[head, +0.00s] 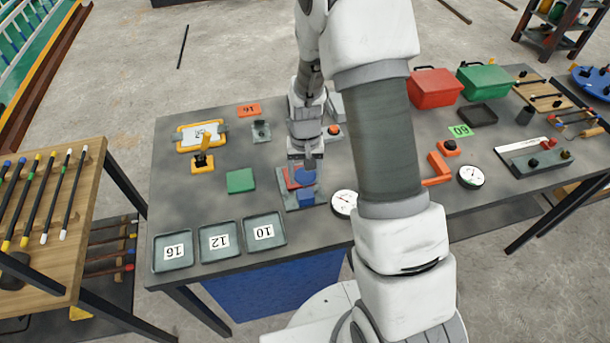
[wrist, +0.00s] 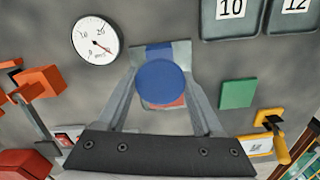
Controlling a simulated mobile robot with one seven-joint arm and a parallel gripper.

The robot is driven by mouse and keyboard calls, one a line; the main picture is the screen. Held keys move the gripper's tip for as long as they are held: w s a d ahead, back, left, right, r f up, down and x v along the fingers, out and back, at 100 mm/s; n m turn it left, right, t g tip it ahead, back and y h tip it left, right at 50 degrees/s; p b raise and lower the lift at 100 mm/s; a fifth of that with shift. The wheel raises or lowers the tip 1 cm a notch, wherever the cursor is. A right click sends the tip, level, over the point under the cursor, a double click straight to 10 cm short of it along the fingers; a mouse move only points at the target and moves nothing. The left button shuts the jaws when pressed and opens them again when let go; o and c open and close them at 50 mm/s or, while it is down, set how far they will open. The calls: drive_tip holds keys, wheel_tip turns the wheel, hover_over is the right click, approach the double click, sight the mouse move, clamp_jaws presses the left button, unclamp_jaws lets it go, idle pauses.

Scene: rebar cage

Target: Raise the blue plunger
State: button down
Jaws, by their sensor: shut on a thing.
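The blue plunger (wrist: 163,82) shows a round blue top between my gripper's two fingers in the wrist view. My gripper (wrist: 163,72) is shut on it from above. In the head view the plunger's blue top (head: 305,177) is just below my gripper (head: 305,166). The plunger is on a small grey fixture (head: 311,198) with a red part (head: 290,180) beside it and a blue block (head: 306,199) at its front. The plunger's lower part is hidden under its top, so I cannot tell its height.
A green square (head: 240,181) lies left of the fixture, and a round dial (head: 344,203) stands close on its right. Grey trays (head: 264,230) numbered 10, 12 and 16 line the front left. A yellow-and-black toggle clamp (head: 204,160) stands farther left.

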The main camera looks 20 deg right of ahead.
drive_tip(key=shift+c, duration=0.2)
unclamp_jaws()
drive_tip(key=shift+r, duration=0.15)
wheel_tip(320, 180, up, 18)
drive_tip(key=b, duration=0.1)
drive_tip(key=shift+f, duration=0.25)
drive_tip(key=s+r+n+t+b, duration=0.1)
drive_tip(key=s+r, duration=0.4)
drive_tip(key=s, duration=0.5)
drive_tip(key=s+r+n+t+b, duration=0.1)
drive_tip(key=s+r+t, duration=0.3)
drive_tip(key=s, duration=0.6)
drive_tip(key=shift+d+r+n+t, duration=0.15)
drive_tip(key=shift+r+n+t, duration=0.15)
drive_tip(key=shift+r, duration=0.15)
